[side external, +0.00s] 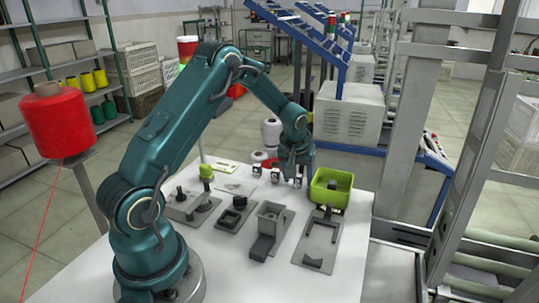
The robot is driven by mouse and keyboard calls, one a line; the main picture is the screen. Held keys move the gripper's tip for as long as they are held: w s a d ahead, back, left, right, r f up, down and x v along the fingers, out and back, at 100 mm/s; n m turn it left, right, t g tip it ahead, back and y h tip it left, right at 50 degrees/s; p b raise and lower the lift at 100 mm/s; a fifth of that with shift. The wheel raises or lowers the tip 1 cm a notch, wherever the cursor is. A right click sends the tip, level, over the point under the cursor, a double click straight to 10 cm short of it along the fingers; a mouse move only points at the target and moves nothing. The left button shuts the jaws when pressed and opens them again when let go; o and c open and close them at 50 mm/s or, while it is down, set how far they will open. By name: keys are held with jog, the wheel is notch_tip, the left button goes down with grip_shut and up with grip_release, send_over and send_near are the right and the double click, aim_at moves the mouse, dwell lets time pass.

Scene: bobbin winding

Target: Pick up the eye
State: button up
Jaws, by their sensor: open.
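My gripper (287,177) hangs from the teal arm over the far middle of the white table, pointing down. It is open, and I see nothing held in it. Small dark and pale parts show around the fingertips, too small to tell apart. I cannot pick out the eye with certainty; it may be among these small parts or hidden behind the gripper. Grey fixtures stand just in front of the gripper, including a block with an upright box (269,217).
A green bin (330,198) stands right of the gripper. A flat grey plate (317,243) lies in front of it. Other grey fixtures (233,216) stand left. A red thread cone (62,120) sits on a stand at left. The table's front right (300,285) is clear.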

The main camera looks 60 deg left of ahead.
grip_shut()
